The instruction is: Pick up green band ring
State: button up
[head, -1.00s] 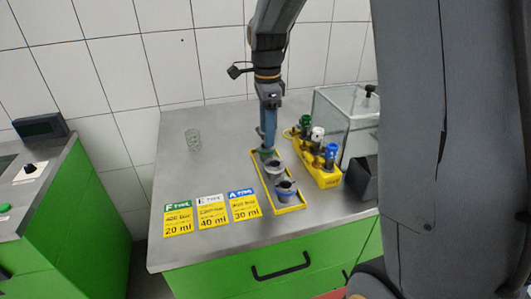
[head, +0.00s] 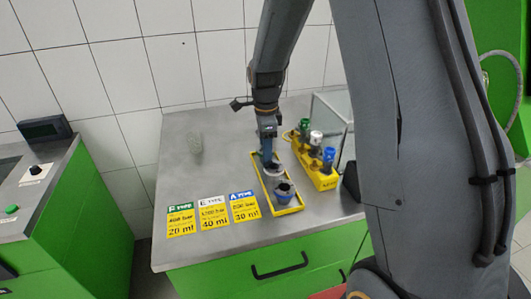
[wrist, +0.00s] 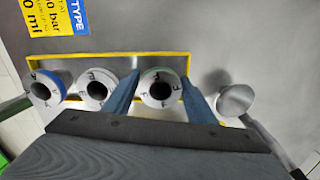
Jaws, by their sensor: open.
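The green band ring (wrist: 160,88) is a pale, round, hollow piece with a green rim, at the right end of a yellow-edged tray (wrist: 66,57) in the wrist view. My gripper (wrist: 161,78) is open, with one blue finger on each side of this ring. I cannot tell whether the fingers touch it. A white ring (wrist: 99,88) and a blue band ring (wrist: 46,88) stand to its left. In the head view my gripper (head: 267,155) is at the far end of the tray (head: 259,192) and hides the green band ring.
A yellow rack (head: 318,172) with capped bottles and a clear box (head: 330,112) stand to the right. Three type cards (head: 212,213) lie in front left.

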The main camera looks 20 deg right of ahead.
jog(key=c, duration=0.9)
jog(key=shift+r, duration=0.1)
